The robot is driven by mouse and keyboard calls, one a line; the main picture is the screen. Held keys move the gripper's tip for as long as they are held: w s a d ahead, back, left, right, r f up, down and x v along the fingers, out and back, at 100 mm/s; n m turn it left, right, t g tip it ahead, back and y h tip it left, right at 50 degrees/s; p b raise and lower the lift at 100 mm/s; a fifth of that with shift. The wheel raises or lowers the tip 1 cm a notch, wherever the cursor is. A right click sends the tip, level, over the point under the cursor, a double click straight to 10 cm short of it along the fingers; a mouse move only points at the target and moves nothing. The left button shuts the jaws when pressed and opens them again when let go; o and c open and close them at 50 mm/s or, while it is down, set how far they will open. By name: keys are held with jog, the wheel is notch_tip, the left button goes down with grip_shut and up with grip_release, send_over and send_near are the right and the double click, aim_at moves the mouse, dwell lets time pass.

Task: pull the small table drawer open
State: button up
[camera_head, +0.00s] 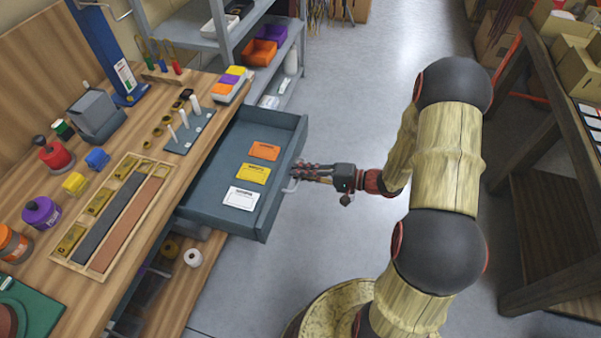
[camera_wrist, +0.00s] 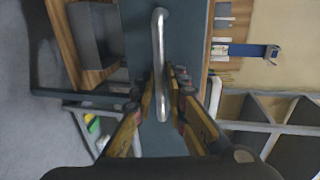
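The blue-grey drawer (camera_head: 222,190) stands pulled out from under the wooden workbench in the head view. Three cards, orange, yellow and white, lie flat on its floor. Its pale bar handle (camera_head: 290,186) is on the outer front face. My gripper (camera_head: 299,172) is at this handle, reaching in from the right. The drawer front (camera_wrist: 185,35) lies just beyond the fingertips.
The workbench (camera_head: 130,250) carries coloured jars, small blocks, a slotted wooden tray and a peg rack. A grey shelf with bins (camera_head: 258,53) stands behind the drawer. Open floor (camera_head: 330,110) lies right of the drawer. A dark table (camera_head: 540,170) stands far right.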

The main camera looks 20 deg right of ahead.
jog(key=v, duration=1.2)
jog(key=shift+f, duration=0.1)
